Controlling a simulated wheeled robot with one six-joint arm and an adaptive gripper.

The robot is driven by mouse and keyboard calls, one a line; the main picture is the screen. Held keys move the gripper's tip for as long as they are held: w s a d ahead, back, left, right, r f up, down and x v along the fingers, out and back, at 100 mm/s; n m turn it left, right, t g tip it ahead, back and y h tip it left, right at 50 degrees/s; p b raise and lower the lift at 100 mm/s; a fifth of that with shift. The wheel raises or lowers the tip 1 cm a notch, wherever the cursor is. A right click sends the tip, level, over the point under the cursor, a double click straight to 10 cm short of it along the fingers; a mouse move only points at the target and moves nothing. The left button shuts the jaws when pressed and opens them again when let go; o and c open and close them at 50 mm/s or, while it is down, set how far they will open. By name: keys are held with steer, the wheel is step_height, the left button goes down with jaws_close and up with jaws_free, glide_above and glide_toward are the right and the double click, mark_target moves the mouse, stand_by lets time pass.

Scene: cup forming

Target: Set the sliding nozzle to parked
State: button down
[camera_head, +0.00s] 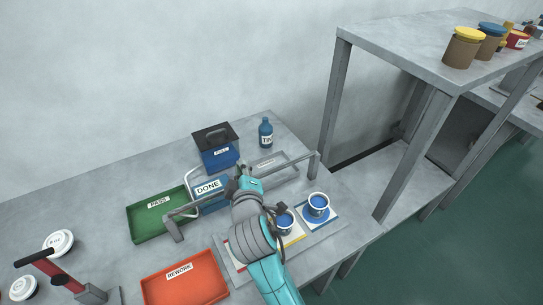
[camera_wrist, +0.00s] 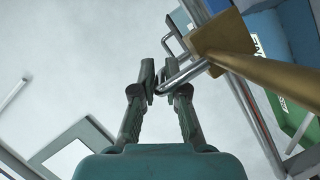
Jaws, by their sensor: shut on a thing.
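The sliding nozzle shows in the wrist view as a brass block (camera_wrist: 222,38) with a brass tube running off to the right. A grey metal loop handle (camera_wrist: 190,74) juts from it towards my fingers. My gripper (camera_wrist: 163,80) is shut on this handle, with the fingers on its end. In the head view my gripper (camera_head: 243,178) is over the table beside the grey rail frame (camera_head: 187,211), near its middle. My arm hides most of the nozzle there. I cannot read any position marks along the rail.
Near the rail are a green PASS tray (camera_head: 135,226), a blue DONE bin (camera_head: 207,187), a blue box with a dark lid (camera_head: 219,158) and a blue bottle (camera_head: 265,133). An orange REWORK tray (camera_head: 185,282) and a blue-filled cup (camera_head: 318,204) are in front. A tall shelf (camera_head: 390,40) stands right.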

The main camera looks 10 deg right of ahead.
steer(key=s+a, duration=0.2)
steer(key=a, duration=0.3)
steer(key=s+a, duration=0.1)
steer(key=a, duration=0.5)
steer(key=s+a, duration=0.2)
steer(key=a, duration=0.4)
steer(key=shift+s+a, duration=0.1)
steer(key=shift+s, duration=0.2)
steer(key=c, duration=1.2)
jaws_free()
steer(key=shift+a, duration=0.15)
steer(key=v, duration=1.2)
